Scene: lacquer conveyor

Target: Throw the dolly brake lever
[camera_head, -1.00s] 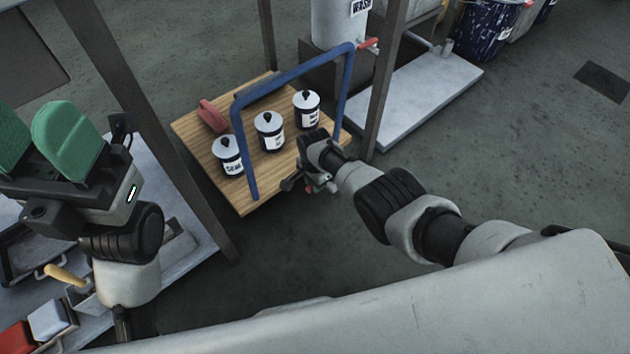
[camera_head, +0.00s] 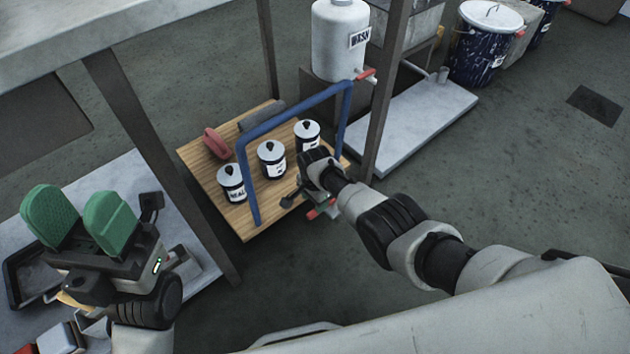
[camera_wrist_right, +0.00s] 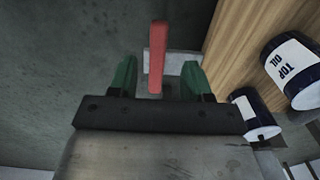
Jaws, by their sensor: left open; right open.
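The dolly (camera_head: 215,190) is a wooden platform with a blue push handle (camera_head: 296,108). A red lever (camera_wrist_right: 156,58), which looks like the brake lever, stands at the dolly's edge in front of a pale block (camera_wrist_right: 173,62). In the right wrist view my right gripper (camera_wrist_right: 160,80) is open, its green fingers on either side of the lever with gaps showing. In the head view the right gripper (camera_head: 318,205) is at the dolly's near right edge, mostly hidden by its wrist. My left gripper (camera_head: 80,222) is open and empty at the left, away from the dolly.
Several labelled cans (camera_head: 271,160) and a red object (camera_head: 216,143) stand on the dolly. A grey post (camera_head: 383,85) rises beside its right side. A low pale platform (camera_head: 425,112) lies beyond. A lower shelf (camera_head: 190,235) is at left.

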